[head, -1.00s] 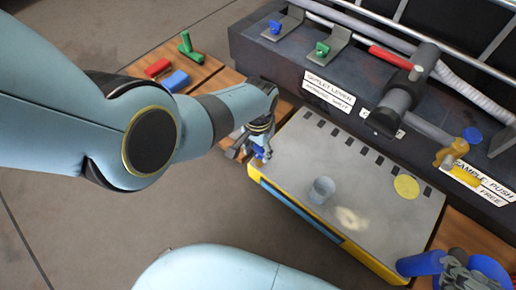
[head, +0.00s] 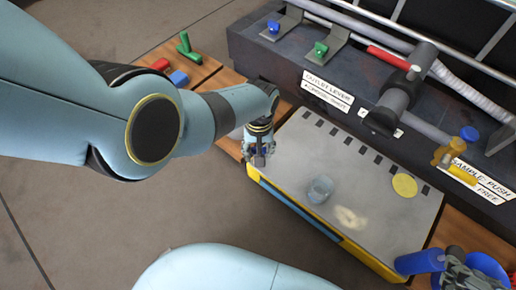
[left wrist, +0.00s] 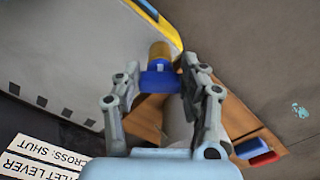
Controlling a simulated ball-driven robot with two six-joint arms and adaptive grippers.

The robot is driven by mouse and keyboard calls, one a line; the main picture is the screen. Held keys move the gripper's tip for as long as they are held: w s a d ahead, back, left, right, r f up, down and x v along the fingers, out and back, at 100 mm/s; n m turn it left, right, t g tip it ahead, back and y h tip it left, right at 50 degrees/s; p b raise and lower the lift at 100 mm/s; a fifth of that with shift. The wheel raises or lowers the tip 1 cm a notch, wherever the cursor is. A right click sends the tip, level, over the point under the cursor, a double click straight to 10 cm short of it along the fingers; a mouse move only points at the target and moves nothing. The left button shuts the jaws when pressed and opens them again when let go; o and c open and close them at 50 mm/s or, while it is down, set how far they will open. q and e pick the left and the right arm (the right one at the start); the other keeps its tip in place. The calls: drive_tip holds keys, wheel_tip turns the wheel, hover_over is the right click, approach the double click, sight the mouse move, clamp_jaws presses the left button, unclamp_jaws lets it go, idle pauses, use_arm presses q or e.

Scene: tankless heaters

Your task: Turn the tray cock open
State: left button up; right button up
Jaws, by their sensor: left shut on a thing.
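The tray cock (left wrist: 158,82), with a blue handle and a brass-coloured end, sits at the corner of the grey tray (left wrist: 75,50) in the left wrist view. The tray, with a yellow and blue edge, also shows in the head view (head: 310,150). My left gripper (left wrist: 160,85) is shut on the blue handle, one finger at each side. In the head view my left gripper (head: 258,152) points down at the tray's left corner and mostly hides the cock. My right gripper (head: 462,268) is at the lower right, by a blue bucket; its fingers are unclear.
A dark bench with labels (head: 328,92), a red-handled lever (head: 388,58) and a pipe runs behind the tray.

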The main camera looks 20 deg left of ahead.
use_arm(q)
drive_tip(key=n, duration=0.5)
drive_tip(key=shift+w+d, duration=0.1)
drive_tip(key=shift+d, duration=0.05)
drive_tip(key=n, duration=0.4)
drive_tip(key=shift+w, duration=0.1)
drive_tip(key=shift+n, duration=0.5)
drive_tip(key=shift+d, duration=0.1)
drive_tip(key=o, duration=1.2)
drive_tip(key=shift+c, duration=0.2)
